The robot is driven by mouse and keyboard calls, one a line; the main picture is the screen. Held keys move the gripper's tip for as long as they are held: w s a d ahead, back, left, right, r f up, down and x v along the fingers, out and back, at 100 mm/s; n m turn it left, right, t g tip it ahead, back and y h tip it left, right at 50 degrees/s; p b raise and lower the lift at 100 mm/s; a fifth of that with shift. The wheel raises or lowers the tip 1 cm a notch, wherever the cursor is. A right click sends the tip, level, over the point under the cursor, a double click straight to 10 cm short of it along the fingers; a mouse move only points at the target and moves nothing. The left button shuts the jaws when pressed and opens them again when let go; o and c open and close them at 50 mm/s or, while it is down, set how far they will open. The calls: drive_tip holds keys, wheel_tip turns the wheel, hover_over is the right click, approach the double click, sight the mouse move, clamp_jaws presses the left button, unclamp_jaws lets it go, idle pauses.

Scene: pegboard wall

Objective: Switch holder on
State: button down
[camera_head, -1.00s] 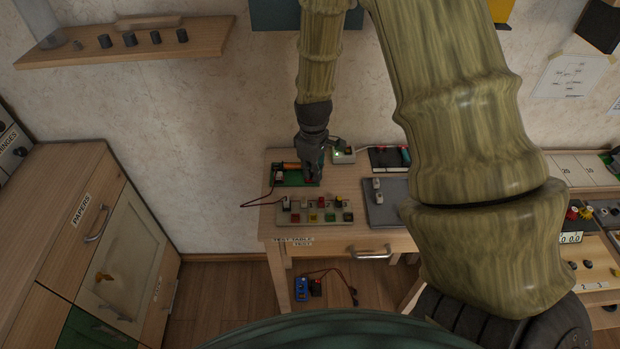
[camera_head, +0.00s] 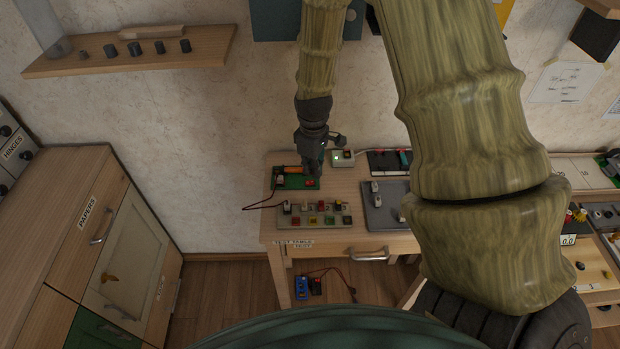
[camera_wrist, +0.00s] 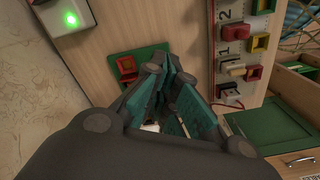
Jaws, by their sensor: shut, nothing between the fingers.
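The holder is a green board (camera_head: 283,184) at the back left of the test table, with an orange cylinder along its back edge. A red switch part (camera_head: 310,183) sits at its right end. In the wrist view the green board (camera_wrist: 150,54) lies beyond my fingers, and the red switch (camera_wrist: 127,67) shows just left of them. My gripper (camera_head: 313,176) is shut and empty, pointing down over the board's right part, close to the red switch. My fingers (camera_wrist: 172,65) hide part of the board. I cannot tell whether they touch it.
A light box with a lit green lamp (camera_head: 343,158) stands right of the holder. A grey strip of coloured switches (camera_head: 288,222) lies in front, with a numbered side in the wrist view. A grey panel (camera_head: 383,217) lies to the right. A dark wire loops off the table's left edge.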

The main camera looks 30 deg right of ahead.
sight(313, 182)
drive_tip(key=shift+r+p, duration=1.35)
drive_tip(key=shift+r, duration=0.45)
drive_tip(key=shift+s+f, duration=0.1)
